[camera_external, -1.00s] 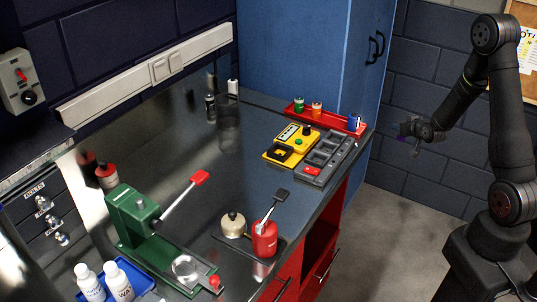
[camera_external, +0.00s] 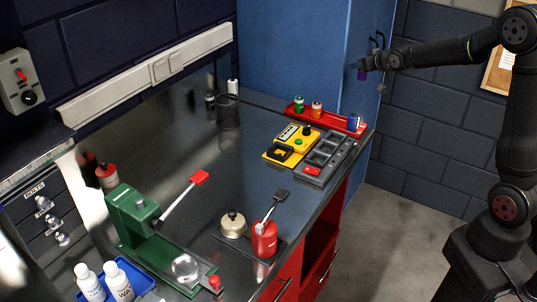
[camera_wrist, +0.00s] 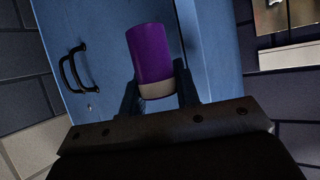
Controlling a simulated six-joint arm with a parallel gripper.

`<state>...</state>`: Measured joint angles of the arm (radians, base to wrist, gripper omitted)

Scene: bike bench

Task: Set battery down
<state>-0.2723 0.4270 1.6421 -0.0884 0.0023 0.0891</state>
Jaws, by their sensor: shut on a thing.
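A purple battery (camera_wrist: 150,55) with a pale end band stands out between my gripper's (camera_wrist: 158,90) two dark fingers in the wrist view, and the fingers are shut on it. In the external view my gripper (camera_external: 369,65) is high at the upper right, in front of the blue cabinet. The battery (camera_external: 362,74) shows there as a small dark purple shape, well above and behind the red tray (camera_external: 341,124).
A yellow tester (camera_external: 280,157) and a grey charger with slots (camera_external: 313,174) lie in front of the tray. A green press (camera_external: 133,217), a red can (camera_external: 265,239) and a clear cylinder (camera_external: 228,110) stand on the bench. The bench middle is clear.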

